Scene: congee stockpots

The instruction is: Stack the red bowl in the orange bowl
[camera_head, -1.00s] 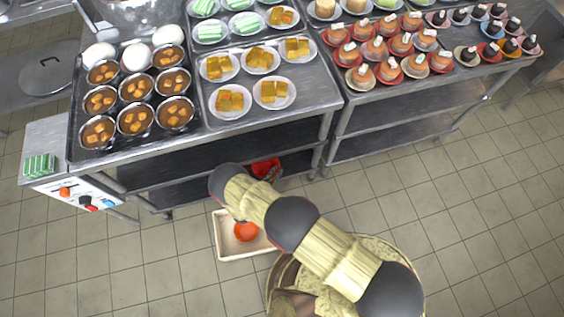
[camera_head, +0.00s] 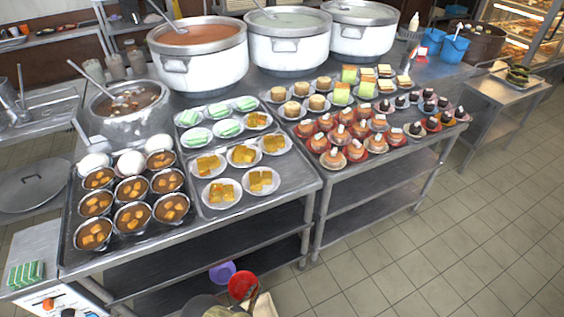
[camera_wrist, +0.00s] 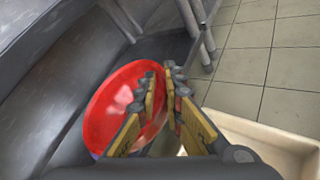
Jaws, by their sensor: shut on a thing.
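The red bowl (camera_head: 242,285) is tilted near the bottom edge of the head view, and it fills the left middle of the wrist view (camera_wrist: 108,108). My gripper (camera_wrist: 163,75) is shut on the bowl's rim, on its right side in the wrist view. In the head view the gripper is hard to make out. The orange bowl is not visible in either current view. A cream tray (camera_wrist: 270,140) shows at the lower right of the wrist view, and partly in the head view (camera_head: 265,306).
A purple bowl (camera_head: 222,272) is beside the red bowl, by the table's lower shelves. The steel table (camera_head: 290,205) above carries several filled bowls and plates, with stockpots (camera_head: 200,62) behind. A metal table leg (camera_wrist: 190,25) is close beyond my gripper. Tiled floor is clear to the right.

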